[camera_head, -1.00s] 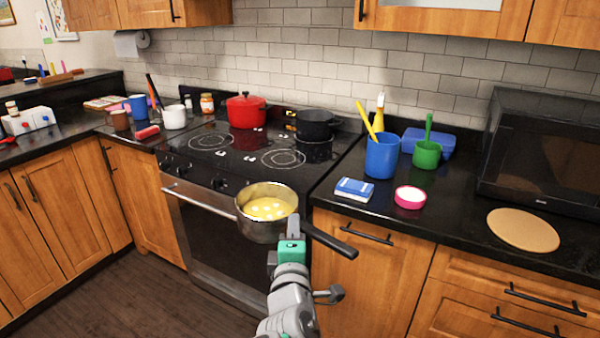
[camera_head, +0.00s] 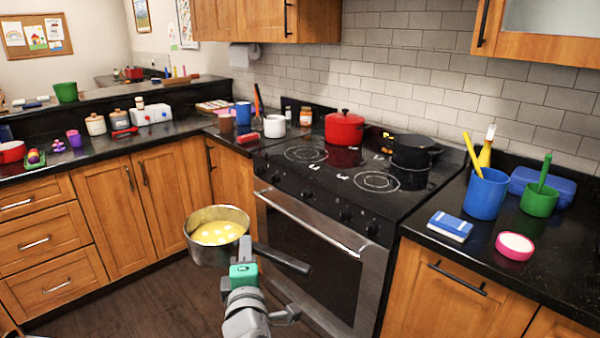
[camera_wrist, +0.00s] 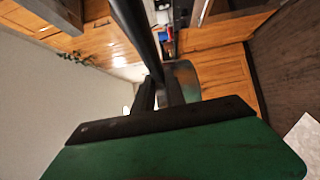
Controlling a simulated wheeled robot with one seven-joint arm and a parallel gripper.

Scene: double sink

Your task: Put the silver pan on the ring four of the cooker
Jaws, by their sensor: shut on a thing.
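The silver pan (camera_head: 206,252) is held in the air in front of the counters, left of the cooker in the head view. It is roughly level, with yellow contents showing inside and a black handle (camera_head: 285,260) pointing right. My gripper (camera_head: 246,262) is shut on the pan near its handle; the fingers are partly hidden. In the wrist view the gripper fingers (camera_wrist: 160,95) meet the dark handle, with the pan's side (camera_wrist: 184,78) beyond. The cooker (camera_head: 330,188) has a red pot (camera_head: 344,129) and a black pot (camera_head: 413,152) on its back rings. The front-left ring (camera_head: 306,154) and front-right ring (camera_head: 376,181) are bare.
Right of the cooker, the counter holds a blue-and-white box (camera_head: 450,226), a pink bowl (camera_head: 514,246), a blue cup (camera_head: 485,196) and a green cup (camera_head: 540,199). A white mug (camera_head: 275,126) and other items stand left of the cooker. The oven handle (camera_head: 310,222) juts out.

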